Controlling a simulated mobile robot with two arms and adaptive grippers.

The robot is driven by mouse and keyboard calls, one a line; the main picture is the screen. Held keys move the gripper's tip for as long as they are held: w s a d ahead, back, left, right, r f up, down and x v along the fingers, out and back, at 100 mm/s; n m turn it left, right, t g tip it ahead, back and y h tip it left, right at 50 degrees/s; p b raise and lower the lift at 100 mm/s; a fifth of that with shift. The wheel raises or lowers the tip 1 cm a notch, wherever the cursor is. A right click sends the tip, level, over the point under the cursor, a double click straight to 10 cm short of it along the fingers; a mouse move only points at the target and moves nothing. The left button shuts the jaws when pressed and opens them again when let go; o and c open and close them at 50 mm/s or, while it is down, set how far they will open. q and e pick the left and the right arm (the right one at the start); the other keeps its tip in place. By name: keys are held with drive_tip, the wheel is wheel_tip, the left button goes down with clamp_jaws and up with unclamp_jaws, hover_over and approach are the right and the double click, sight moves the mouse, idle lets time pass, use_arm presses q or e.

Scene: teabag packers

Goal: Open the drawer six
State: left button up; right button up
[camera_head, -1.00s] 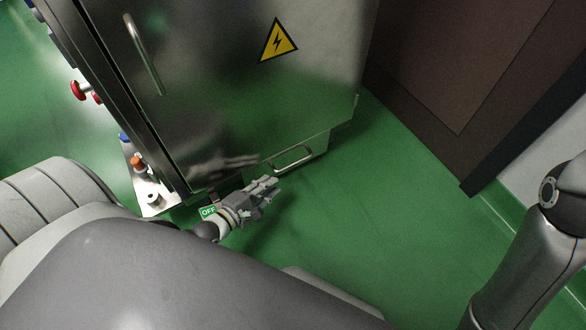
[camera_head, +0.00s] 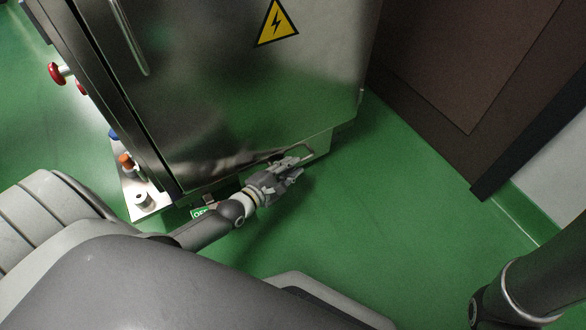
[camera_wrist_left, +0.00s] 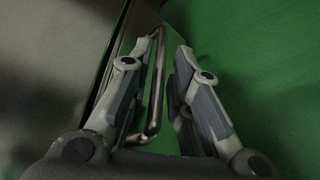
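A low drawer (camera_head: 322,143) sits at the foot of the steel cabinet and looks closed. No number shows on it. Its bar handle (camera_head: 306,149) is partly hidden behind my left gripper (camera_head: 294,170) in the head view. In the left wrist view the handle (camera_wrist_left: 157,85) stands between the two fingers of the left gripper (camera_wrist_left: 162,62). These fingers are open, with a gap seen on the right side of the bar. It is hard to tell whether the left finger touches it. My right gripper is out of view.
The steel cabinet (camera_head: 220,100) carries a yellow warning sign (camera_head: 277,22) and a long door handle (camera_head: 130,38). Red knobs (camera_head: 57,73) stick out at its left. A green OFF label (camera_head: 199,212) is near its base. A brown panel (camera_head: 455,60) stands right. Green floor between is clear.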

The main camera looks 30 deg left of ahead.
use_arm(q)
drive_tip(key=shift+x, duration=0.8)
drive_tip(key=shift+c, duration=0.2)
clamp_jaws()
drive_tip(key=shift+s, duration=0.1)
